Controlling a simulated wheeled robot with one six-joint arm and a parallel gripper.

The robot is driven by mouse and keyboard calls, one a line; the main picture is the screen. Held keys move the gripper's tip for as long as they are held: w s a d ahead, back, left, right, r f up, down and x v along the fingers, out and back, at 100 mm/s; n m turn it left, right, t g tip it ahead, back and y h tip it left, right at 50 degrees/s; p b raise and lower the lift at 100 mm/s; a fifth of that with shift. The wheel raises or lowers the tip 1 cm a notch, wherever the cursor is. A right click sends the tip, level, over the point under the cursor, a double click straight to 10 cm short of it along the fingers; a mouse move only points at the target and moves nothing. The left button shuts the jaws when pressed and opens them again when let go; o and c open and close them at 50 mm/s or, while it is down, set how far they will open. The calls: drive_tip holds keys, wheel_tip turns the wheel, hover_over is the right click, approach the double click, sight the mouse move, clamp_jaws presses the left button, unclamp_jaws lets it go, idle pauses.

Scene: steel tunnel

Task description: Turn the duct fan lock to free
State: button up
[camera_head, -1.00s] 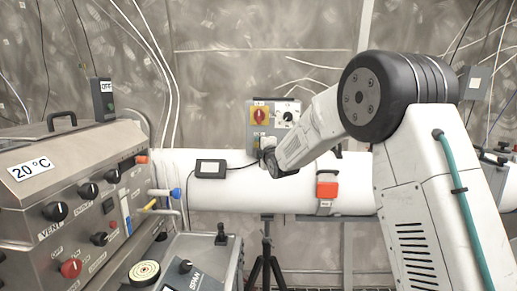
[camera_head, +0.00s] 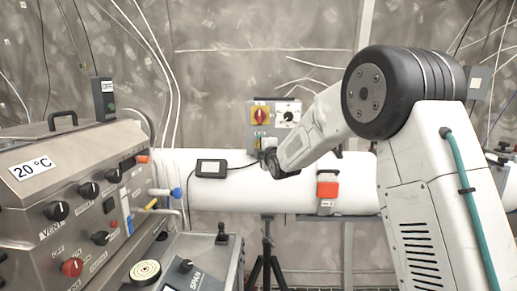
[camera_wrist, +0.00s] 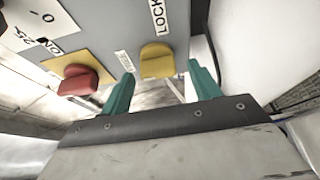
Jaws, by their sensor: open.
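The yellow lock knob (camera_wrist: 157,58) is on a grey panel in the wrist view, below a LOCK label (camera_wrist: 158,18). A smaller label to its left is too blurred to read. My gripper (camera_wrist: 160,70) is open, with one teal finger on each side of the knob. I cannot tell whether the fingers touch it. In the head view, the grey panel (camera_head: 275,106) is on the far wall side above the white duct (camera_head: 235,187). My gripper (camera_head: 270,163) is at the panel's lower part, and the arm partly hides that area.
A red knob on a yellow plate (camera_wrist: 78,80) is close left of my gripper. A white dial (camera_head: 288,113) is on the same panel. A small display (camera_head: 210,168) and a red-orange box (camera_head: 327,188) are at the duct. A steel console (camera_head: 70,190) fills the left.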

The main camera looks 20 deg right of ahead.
drive_tip(key=s, duration=0.6)
drive_tip(key=shift+s+d, duration=0.3)
drive_tip(key=shift+s, duration=0.1)
drive_tip(key=s+d+f+m+g, duration=0.1)
drive_tip(key=s+f+m+g, duration=0.3)
drive_tip(key=f, duration=0.5)
drive_tip(key=s+f+m+g+h, duration=0.1)
drive_tip(key=s+f+m+g, duration=0.2)
drive_tip(key=s+m+g, duration=0.5)
drive_tip(key=s+r+m+g, duration=0.2)
drive_tip(key=s+m, duration=0.1)
drive_tip(key=s, duration=1.8)
drive_tip(key=s+r+m+g, duration=0.2)
drive_tip(key=s+m, duration=0.2)
drive_tip(key=s, duration=1.7)
drive_tip(key=shift+s+d+r+g, duration=0.2)
drive_tip(key=shift+s+r+g, duration=0.05)
drive_tip(key=shift+g, duration=0.05)
